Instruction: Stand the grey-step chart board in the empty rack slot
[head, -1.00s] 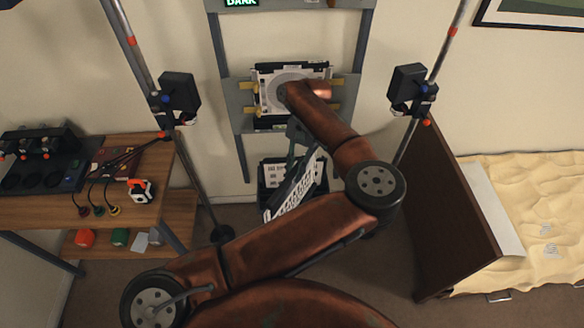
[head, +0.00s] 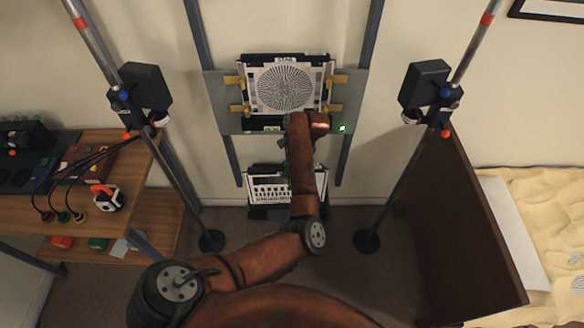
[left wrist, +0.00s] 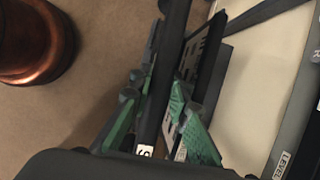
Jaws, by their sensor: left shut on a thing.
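The grey-step chart board (head: 268,187), white with rows of dark patches, is upright at the dark floor rack (head: 268,213) in the head view. My left gripper (head: 288,163) is at its upper edge, mostly hidden behind my arm. In the left wrist view my left gripper (left wrist: 158,100) has its green fingers either side of a dark, thin edge, shut on the board. A pale slotted face (left wrist: 192,65) shows just right of that edge. I cannot tell whether the board's lower edge is seated in a slot. My right gripper is not in view.
A star-pattern chart (head: 288,87) is held by yellow clips on the grey wall panel (head: 220,103) above the rack. Lamp stands (head: 182,180) (head: 385,200) flank the rack. A wooden bench (head: 130,165) is left; a brown panel (head: 455,215) is right. Floor between is clear.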

